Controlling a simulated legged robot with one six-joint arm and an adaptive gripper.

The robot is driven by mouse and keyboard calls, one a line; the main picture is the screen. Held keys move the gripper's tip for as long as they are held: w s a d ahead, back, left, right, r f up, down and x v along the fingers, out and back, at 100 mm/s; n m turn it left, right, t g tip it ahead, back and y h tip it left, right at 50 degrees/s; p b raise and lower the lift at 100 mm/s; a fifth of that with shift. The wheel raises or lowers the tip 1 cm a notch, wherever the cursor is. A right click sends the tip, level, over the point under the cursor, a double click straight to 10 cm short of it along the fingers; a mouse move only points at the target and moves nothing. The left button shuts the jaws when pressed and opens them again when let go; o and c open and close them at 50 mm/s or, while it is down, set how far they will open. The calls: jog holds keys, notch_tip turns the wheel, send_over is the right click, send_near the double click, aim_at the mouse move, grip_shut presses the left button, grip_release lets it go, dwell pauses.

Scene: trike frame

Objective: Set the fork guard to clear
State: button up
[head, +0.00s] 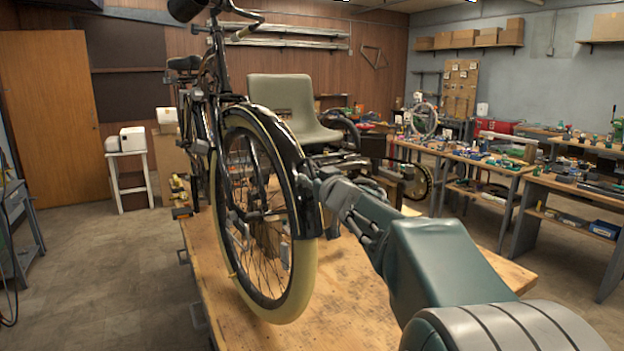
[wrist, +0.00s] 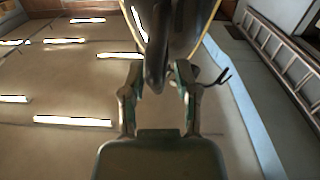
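The trike's front wheel (head: 290,300) has a cream tyre and stands upright on the wooden bench. A glossy black guard (head: 285,150) curves over the wheel's upper right side and ends low beside the tyre. My gripper (head: 308,183) is at the guard's right side in the head view, where its fingertips are hard to make out. In the wrist view, my gripper (wrist: 161,72) has its two fingers spread. A dark curved part (wrist: 155,70), which looks like the guard, lies between them with gaps beside it. I cannot tell whether either finger touches it.
The wooden bench top (head: 345,320) is clear in front of the wheel. A grey seat (head: 285,105) stands behind the wheel. Workbenches (head: 480,165) with tools line the right side. A ladder (wrist: 285,60) shows at the right of the wrist view.

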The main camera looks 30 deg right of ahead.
grip_shut()
jog(key=shift+d, duration=0.2)
jog(key=shift+s+r, duration=0.25)
jog(key=shift+r, duration=0.55)
jog(key=o, duration=0.5)
grip_release()
jog(key=s, duration=1.2)
jog(key=shift+r, duration=0.1)
